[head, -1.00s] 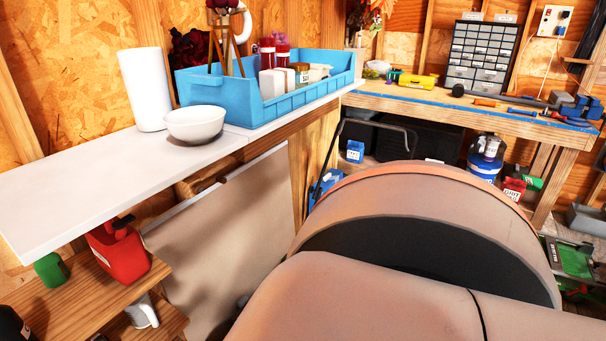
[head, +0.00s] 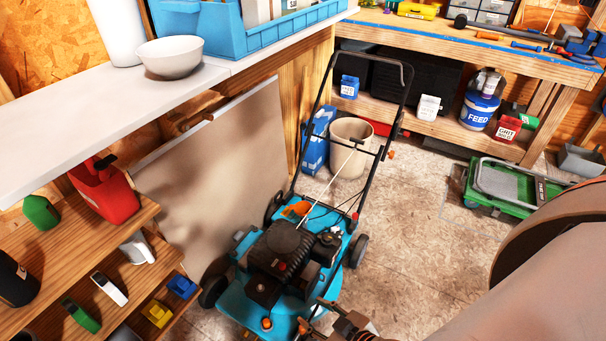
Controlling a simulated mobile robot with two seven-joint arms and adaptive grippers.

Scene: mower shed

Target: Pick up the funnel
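I cannot clearly pick out the funnel. A white piece (head: 137,248) on the lower wooden shelf at the left could be a funnel or a jug; it is partly hidden by the shelf board above. My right gripper (head: 345,326) shows at the bottom edge, in front of the mower and mostly cut off. My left gripper is not in view.
A blue lawn mower (head: 285,265) stands on the floor in the middle. A red can (head: 106,190) and a green bottle (head: 41,212) stand on the upper shelf. A white bowl (head: 170,56) sits on the white counter (head: 60,145). Open floor (head: 420,240) lies right of the mower.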

